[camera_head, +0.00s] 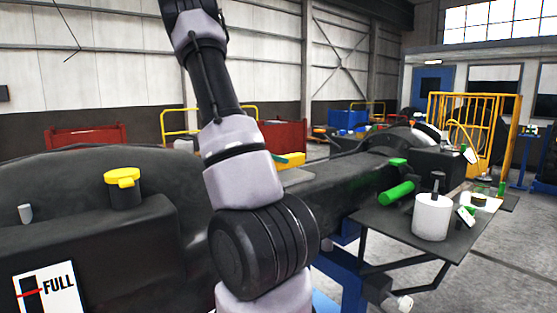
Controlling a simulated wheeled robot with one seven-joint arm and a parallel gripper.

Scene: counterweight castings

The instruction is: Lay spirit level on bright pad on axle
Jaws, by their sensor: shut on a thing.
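A small yellow and green bar (292,160) shows just right of my arm, partly hidden by it; it may be the spirit level, but it is too small to be sure. Below it a paler grey-beige patch (298,177) shows on the dark axle (345,178), probably the bright pad. My arm also covers part of this patch. I cannot tell whether the bar touches the patch or is above it. My arm rises through the middle of the view and leaves at the top. My gripper is not visible.
A dark side shelf (393,232) at right holds a white cylinder (432,216), a green cylinder (397,193) and small items. A yellow-capped filler (122,188) stands on the dark casting at left, above a "FULL" sign (48,288). Yellow railings (473,125) stand behind.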

